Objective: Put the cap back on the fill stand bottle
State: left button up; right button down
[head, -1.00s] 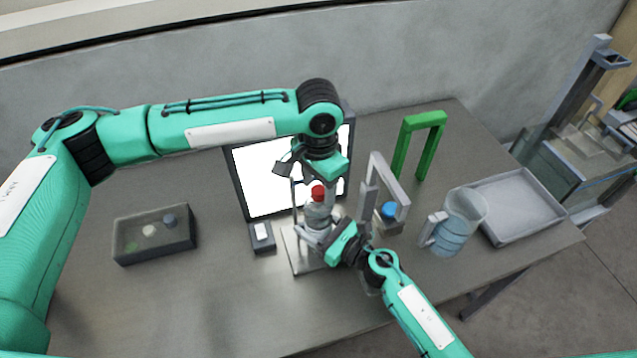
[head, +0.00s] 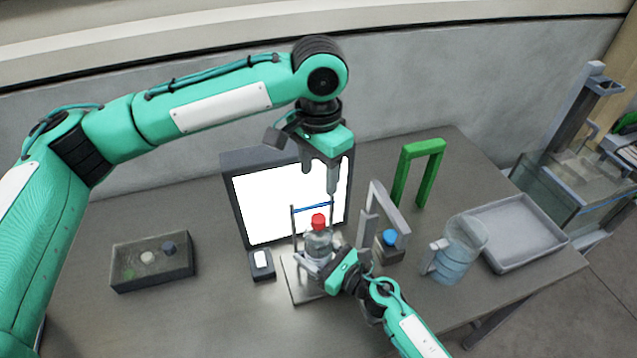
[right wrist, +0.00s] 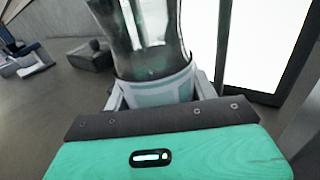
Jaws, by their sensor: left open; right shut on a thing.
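The fill stand bottle (head: 318,243) is clear and stands upright on the fill stand (head: 300,280), with a red cap (head: 318,221) sitting on its top. My right gripper (head: 325,268) is shut on the lower part of the bottle. The right wrist view shows the bottle (right wrist: 150,45) upright between the fingers, with a pale band low on it. My left gripper (head: 320,178) is open and empty, above the bottle and apart from the cap. I cannot tell how tightly the cap sits.
A white screen (head: 285,205) stands behind the stand. A grey tray (head: 150,275) with small items is at left. A blue-capped bottle (head: 390,240), a grey frame (head: 385,205), a green arch (head: 405,170), a clear jug (head: 460,250) and an empty tray (head: 515,230) are at right.

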pick_arm(q)
jog(key=shift+r, duration=0.1)
pick_arm(e)
jog(key=shift+c, duration=1.9)
grip_release()
pick_arm(q)
notch_tip(320, 180, down, 5)
jog(key=b, duration=0.5)
pick_arm(e)
jog(key=v, duration=1.3)
jog(key=shift+f, duration=0.1)
jog(key=shift+s+d, duration=0.25)
jog(key=shift+s, duration=0.05)
